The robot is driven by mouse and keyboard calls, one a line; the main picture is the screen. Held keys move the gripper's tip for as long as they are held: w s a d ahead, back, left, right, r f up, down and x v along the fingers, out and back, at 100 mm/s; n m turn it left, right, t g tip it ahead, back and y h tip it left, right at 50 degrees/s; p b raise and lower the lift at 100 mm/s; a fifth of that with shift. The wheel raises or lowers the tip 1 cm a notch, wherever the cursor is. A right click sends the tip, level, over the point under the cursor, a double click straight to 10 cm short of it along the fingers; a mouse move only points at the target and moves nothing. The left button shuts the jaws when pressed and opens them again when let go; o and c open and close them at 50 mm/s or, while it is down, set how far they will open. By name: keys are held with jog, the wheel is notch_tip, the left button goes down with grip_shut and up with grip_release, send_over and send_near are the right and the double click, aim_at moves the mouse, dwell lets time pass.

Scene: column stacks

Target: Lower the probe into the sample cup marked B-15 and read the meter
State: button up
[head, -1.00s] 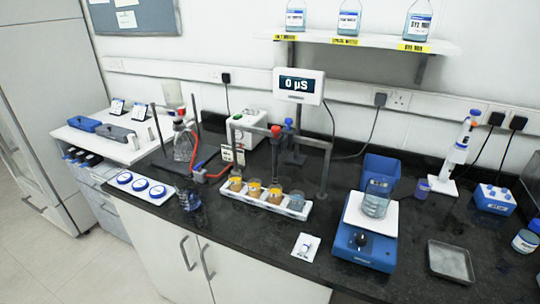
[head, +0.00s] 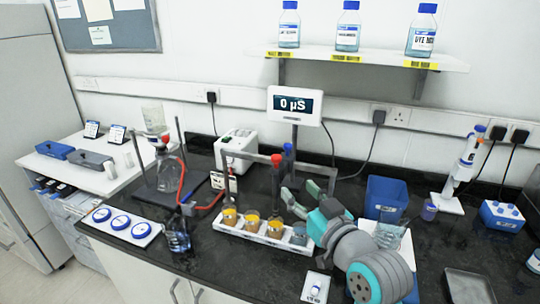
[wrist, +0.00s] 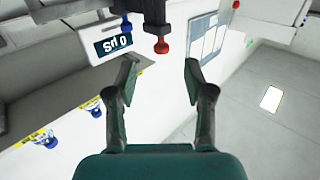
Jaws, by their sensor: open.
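The meter (head: 294,105) stands behind the cups and reads 0 µS; its screen also shows upside down in the wrist view (wrist: 113,43). A red-capped probe (head: 276,159) sits on the grey frame's crossbar, with a blue-capped one (head: 287,149) close behind. In the wrist view, the red knob (wrist: 161,46) lies just beyond and between my fingertips, and the blue knob (wrist: 126,27) is to its left. Several sample cups stand in a white rack (head: 225,228); the B-15 mark is not readable. My gripper (head: 306,192) is open and empty, right of the red probe.
A blue balance (head: 408,296) is partly hidden behind my arm, and a blue bin (head: 386,198) stands behind it. A flask stand with red tubing (head: 208,202) is left of the rack. Bottles (head: 347,27) line the shelf. A pipette stand (head: 463,160) is at right.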

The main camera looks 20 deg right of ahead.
aim_at(279, 161)
jog(key=w, duration=0.4)
jog(key=w+a+r, duration=0.1)
jog(key=w, duration=0.3)
jog(key=w+r, duration=0.1)
jog(key=w, duration=0.3)
jog(key=shift+a+r, duration=0.1)
jog(key=shift+a, duration=0.3)
grip_shut()
